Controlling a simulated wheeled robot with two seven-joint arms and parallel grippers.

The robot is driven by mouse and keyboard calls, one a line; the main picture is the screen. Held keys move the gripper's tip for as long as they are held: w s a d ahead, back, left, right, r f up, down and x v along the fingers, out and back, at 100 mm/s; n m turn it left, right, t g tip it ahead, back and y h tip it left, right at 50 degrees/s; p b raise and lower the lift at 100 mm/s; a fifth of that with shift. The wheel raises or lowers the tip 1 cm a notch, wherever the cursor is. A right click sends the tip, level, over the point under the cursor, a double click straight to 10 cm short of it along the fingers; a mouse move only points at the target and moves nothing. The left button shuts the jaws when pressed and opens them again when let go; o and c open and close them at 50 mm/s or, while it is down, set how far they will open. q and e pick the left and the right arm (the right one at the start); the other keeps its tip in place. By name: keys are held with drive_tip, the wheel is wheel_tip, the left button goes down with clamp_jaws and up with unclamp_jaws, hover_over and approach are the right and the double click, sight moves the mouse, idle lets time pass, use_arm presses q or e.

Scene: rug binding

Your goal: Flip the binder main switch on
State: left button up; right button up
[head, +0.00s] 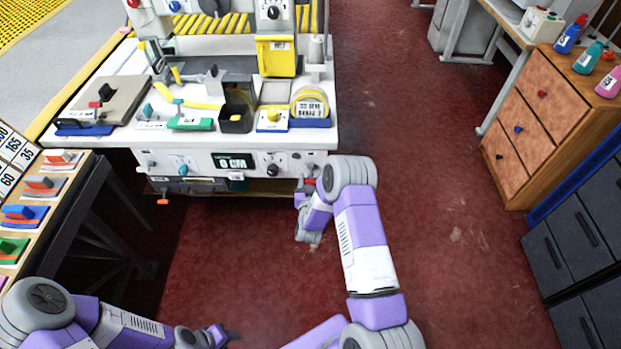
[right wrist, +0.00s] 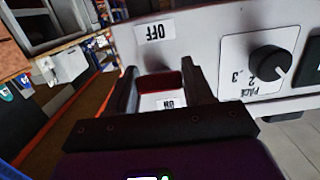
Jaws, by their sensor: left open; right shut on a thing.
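The binder (head: 120,160) stands at the back with a white front panel carrying knobs and a display reading "0 CM". The main switch (right wrist: 160,84) shows in the right wrist view as a red part between my right gripper's fingers, with an upside-down OFF label (right wrist: 155,32) above and an ON label (right wrist: 171,103) below. My right gripper (head: 308,186) is at the panel's right end, shut on the switch; its fingers also show in the right wrist view (right wrist: 162,88). The lever's exact tilt is hidden. My left gripper (head: 228,335) is open and empty, low above the floor, away from the binder.
A knob marked like "PACE" (right wrist: 270,62) sits beside the switch. The binder's top holds a yellow tape roll (head: 310,104) and a dark cup (head: 236,120). A side table (head: 75,180) stands left; a wooden drawer unit (head: 540,120) stands right. Red floor between is clear.

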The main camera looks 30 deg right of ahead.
sight(311, 173)
wheel_tip(311, 173, up, 5)
drive_tip(key=g+y+p, duration=0.2)
drive_tip(key=g+p, duration=0.2)
drive_tip(key=p, duration=0.3)
drive_tip(key=g+y+p, duration=0.2)
drive_tip(key=g+p, duration=0.2)
drive_tip(key=p, duration=0.3)
drive_tip(key=shift+w+f+y, duration=0.15)
drive_tip(key=shift+f+y, duration=0.05)
drive_tip(key=shift+y, duration=0.2)
drive_tip(key=shift+g+y+p, duration=0.4)
drive_tip(key=shift+g+p, duration=0.2)
drive_tip(key=shift+p, duration=0.55)
drive_tip(key=shift+d, duration=0.1)
drive_tip(key=o, duration=1)
drive_tip(key=shift+c, duration=0.2)
drive_tip(key=p+v, duration=0.1)
drive_tip(key=v, duration=0.6)
drive_tip(key=shift+r, duration=0.25)
